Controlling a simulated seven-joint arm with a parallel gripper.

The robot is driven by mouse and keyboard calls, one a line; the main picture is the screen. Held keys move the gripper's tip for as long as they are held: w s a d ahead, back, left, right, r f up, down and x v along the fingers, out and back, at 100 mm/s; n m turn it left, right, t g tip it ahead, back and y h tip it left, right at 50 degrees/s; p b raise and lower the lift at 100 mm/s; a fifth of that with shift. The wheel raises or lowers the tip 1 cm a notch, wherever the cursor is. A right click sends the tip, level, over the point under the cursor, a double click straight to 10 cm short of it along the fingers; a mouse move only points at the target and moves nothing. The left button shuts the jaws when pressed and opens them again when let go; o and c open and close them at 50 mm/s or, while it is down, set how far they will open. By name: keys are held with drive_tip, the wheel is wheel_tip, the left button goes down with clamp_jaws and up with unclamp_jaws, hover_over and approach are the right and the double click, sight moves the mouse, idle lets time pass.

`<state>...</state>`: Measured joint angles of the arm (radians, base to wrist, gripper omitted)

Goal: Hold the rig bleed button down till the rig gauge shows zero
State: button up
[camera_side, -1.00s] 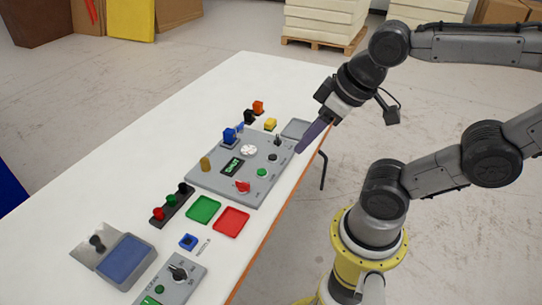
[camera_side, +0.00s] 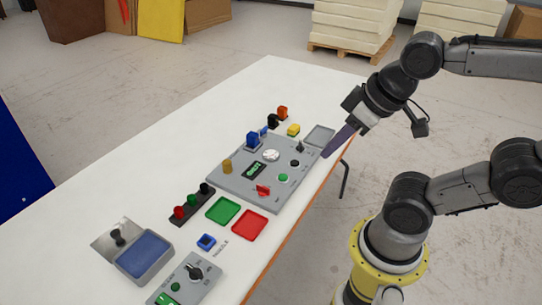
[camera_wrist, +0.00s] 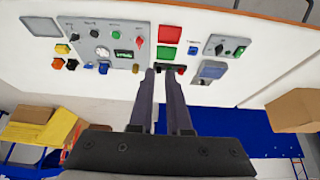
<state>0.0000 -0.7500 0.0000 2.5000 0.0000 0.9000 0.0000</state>
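A grey panel (camera_side: 238,187) lies on the white table, with a white round dial (camera_side: 271,155) and a dark display with green figures (camera_side: 254,170); the figures are too small to read. It carries a green button (camera_side: 283,178), a black button (camera_side: 295,163) and a red lever (camera_side: 263,190). Labels are unreadable, so I cannot tell which is the bleed button. In the wrist view the panel (camera_wrist: 78,43) is at upper left. My gripper (camera_side: 324,155) is in the air by the panel's right edge. Its two fingers (camera_wrist: 160,72) show a narrow empty gap.
A red tray (camera_side: 249,225), a green tray (camera_side: 223,211) and a rack of coloured knobs (camera_side: 180,218) sit left of the panel. A blue block (camera_side: 253,139), a yellow block (camera_side: 293,129) and a grey tray (camera_side: 320,134) stand near its far side.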

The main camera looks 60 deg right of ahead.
clamp_jaws()
idle(0.9)
idle(0.5)
